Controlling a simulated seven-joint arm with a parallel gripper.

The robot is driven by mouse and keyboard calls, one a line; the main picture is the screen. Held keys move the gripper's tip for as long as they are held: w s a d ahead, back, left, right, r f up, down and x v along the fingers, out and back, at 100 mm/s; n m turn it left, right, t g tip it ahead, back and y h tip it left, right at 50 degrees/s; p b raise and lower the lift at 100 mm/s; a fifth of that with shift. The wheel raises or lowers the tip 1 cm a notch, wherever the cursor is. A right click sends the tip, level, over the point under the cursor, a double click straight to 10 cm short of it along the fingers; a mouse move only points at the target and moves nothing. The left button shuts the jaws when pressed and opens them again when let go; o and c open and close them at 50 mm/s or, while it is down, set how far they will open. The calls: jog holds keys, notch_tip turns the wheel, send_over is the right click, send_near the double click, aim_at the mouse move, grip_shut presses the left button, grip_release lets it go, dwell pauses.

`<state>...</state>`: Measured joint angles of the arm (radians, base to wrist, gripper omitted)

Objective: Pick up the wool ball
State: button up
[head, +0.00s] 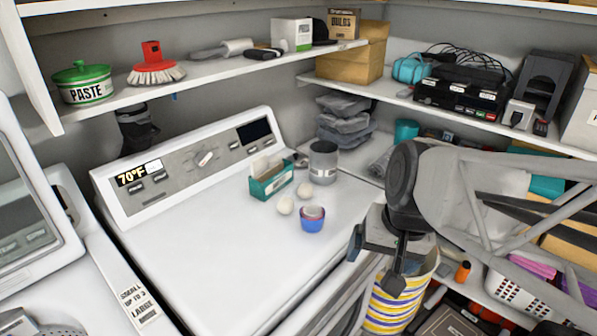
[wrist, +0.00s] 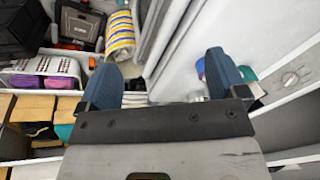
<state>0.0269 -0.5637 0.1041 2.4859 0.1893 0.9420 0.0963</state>
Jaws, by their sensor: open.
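Two cream-white balls, which look like wool balls, sit on the white washer top in the head view: one (head: 285,205) nearer me, one (head: 305,190) just behind it. I cannot tell which one the task means. A blue cup-like container with a pinkish inside (head: 312,222) stands close to the nearer ball. My gripper (head: 376,266) is open and empty, right of the balls and apart from them, beyond the washer's right edge. In the wrist view my gripper's two blue fingers (wrist: 163,85) are spread wide. I cannot make out the balls there.
A teal box (head: 270,179) and a grey can (head: 323,160) stand behind the balls. The washer top (head: 200,250) is clear at front and left. A striped bin (head: 398,300) stands below my gripper. A shelf (head: 240,65) with several items overhangs the washer's back.

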jog(key=w+a+f+m+y, duration=0.2)
jog(key=w+a+m+y, duration=0.3)
jog(key=w, duration=0.4)
jog(key=m+t+y, duration=0.4)
jog(key=m+t, duration=0.2)
jog(key=m, duration=1.2)
send_near(312, 191)
jog(key=shift+s+a+r, duration=0.2)
jog(key=shift+a+r, duration=0.05)
jog(key=shift+r, duration=0.1)
jog(key=shift+d+f, duration=0.2)
jog(key=shift+w+a, duration=0.1)
jog(key=shift+x, duration=3.25)
jog(key=shift+w+f, duration=0.1)
jog(key=shift+w, duration=0.05)
jog(key=shift+x, duration=2.5)
